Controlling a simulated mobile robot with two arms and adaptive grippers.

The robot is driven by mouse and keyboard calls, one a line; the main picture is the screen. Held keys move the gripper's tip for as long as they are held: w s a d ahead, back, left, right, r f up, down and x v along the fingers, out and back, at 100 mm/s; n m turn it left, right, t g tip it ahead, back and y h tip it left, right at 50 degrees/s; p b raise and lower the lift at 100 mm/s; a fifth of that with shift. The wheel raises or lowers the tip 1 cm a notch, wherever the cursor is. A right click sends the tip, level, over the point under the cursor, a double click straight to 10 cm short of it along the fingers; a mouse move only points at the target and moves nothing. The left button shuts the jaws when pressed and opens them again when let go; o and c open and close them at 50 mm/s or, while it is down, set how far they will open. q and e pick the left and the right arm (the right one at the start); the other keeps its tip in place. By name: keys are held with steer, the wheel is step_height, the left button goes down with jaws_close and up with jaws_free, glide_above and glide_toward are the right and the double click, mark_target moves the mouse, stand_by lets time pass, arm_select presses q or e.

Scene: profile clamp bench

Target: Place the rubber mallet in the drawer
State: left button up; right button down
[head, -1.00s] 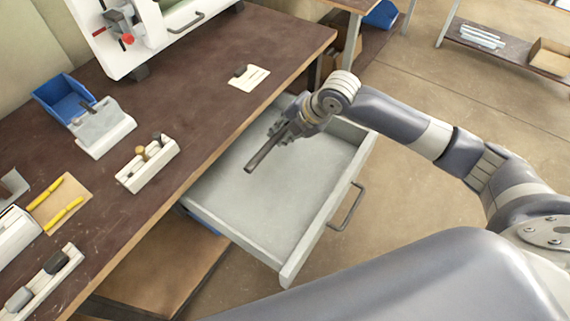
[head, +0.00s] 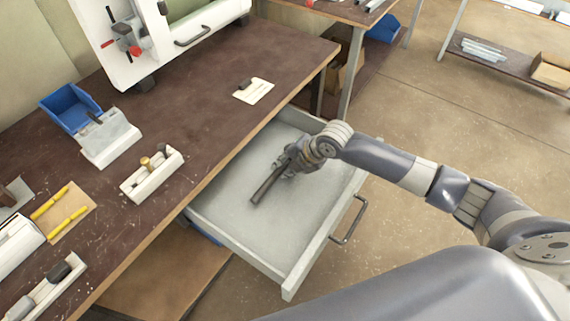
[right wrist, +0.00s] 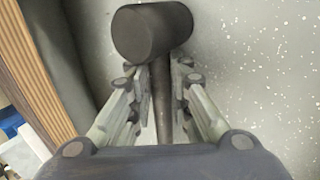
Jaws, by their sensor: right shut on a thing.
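The drawer (head: 240,216) is pulled out from under the bench, its grey floor otherwise bare. My right gripper (head: 284,168) is over the drawer, inside its outline, and is shut on the rubber mallet. Whether the mallet touches the drawer floor I cannot tell. My left gripper is not in view.
The dark bench top (head: 200,110) borders the drawer on the left. It bears a blue bin (head: 70,108), a white block with knobs (head: 152,175) and a small white card (head: 253,91). The drawer's handle (head: 350,222) faces the open floor on the right.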

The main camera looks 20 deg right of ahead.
steer(key=c, duration=1.5)
jaws_free()
steer(key=shift+r, duration=0.25)
steer(key=v, duration=1.1)
steer(key=shift+s+d+r, duration=0.15)
steer(key=shift+r, duration=0.2)
